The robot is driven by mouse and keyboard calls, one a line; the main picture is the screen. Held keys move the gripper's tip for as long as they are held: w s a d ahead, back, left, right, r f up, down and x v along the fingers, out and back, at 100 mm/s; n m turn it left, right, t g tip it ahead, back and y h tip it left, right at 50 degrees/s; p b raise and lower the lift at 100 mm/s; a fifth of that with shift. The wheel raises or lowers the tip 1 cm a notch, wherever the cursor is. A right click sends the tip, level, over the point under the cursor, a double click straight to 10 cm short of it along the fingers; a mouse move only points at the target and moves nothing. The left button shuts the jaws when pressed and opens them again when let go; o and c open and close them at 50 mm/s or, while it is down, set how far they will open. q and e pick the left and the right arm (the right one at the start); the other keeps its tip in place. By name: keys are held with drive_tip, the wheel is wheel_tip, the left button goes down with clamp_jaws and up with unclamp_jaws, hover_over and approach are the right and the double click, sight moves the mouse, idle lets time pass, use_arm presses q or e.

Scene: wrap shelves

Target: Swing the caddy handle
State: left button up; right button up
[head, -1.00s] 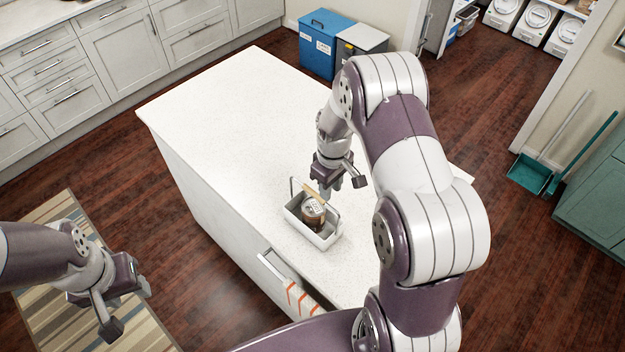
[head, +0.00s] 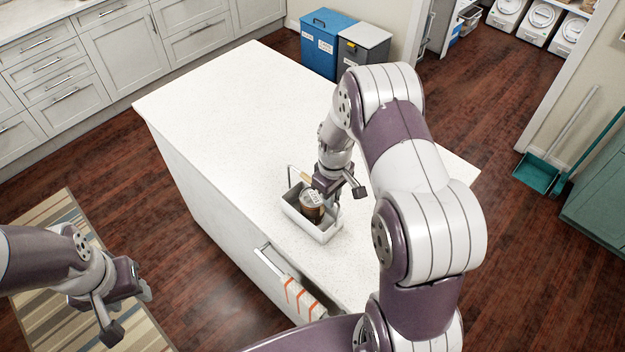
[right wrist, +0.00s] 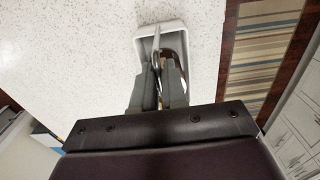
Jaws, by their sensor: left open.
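A small white caddy (head: 318,233) stands on the island counter, with a brown can (head: 311,206) inside it. Its wire handle (head: 290,175) with a pale grip stands up over the tray, partly hidden by my right gripper. My right gripper (head: 325,195) points down at the caddy, low over its right part. In the right wrist view, the handle (right wrist: 156,50) runs between or right beside the two fingers (right wrist: 160,90), above the caddy (right wrist: 176,28); whether they press on it cannot be told. My left gripper (head: 125,305) is open and empty, away from the island at lower left.
The white island counter (head: 230,110) is clear behind and to the left of the caddy. A striped towel (head: 298,297) hangs on a handle bar at the island's front side. Blue (head: 325,45) and grey (head: 362,50) bins stand beyond the island.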

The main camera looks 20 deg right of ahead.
drive_tip(key=shift+f, duration=0.1)
drive_tip(key=shift+w+d+f+b, duration=0.2)
drive_tip(key=shift+w+d, duration=0.15)
drive_tip(key=shift+d, duration=0.35)
drive_tip(key=shift+w+d+f+b, duration=0.15)
drive_tip(key=shift+w+d, duration=0.15)
drive_tip(key=shift+d, duration=0.4)
drive_tip(key=shift+r, duration=0.1)
drive_tip(key=shift+d, duration=0.1)
drive_tip(key=shift+w+d+f+b, duration=0.3)
drive_tip(key=shift+d+b, duration=0.05)
drive_tip(key=shift+d, duration=0.25)
drive_tip(key=shift+w+d+f+b, duration=0.25)
drive_tip(key=shift+d+b, duration=0.05)
drive_tip(key=shift+d, duration=0.3)
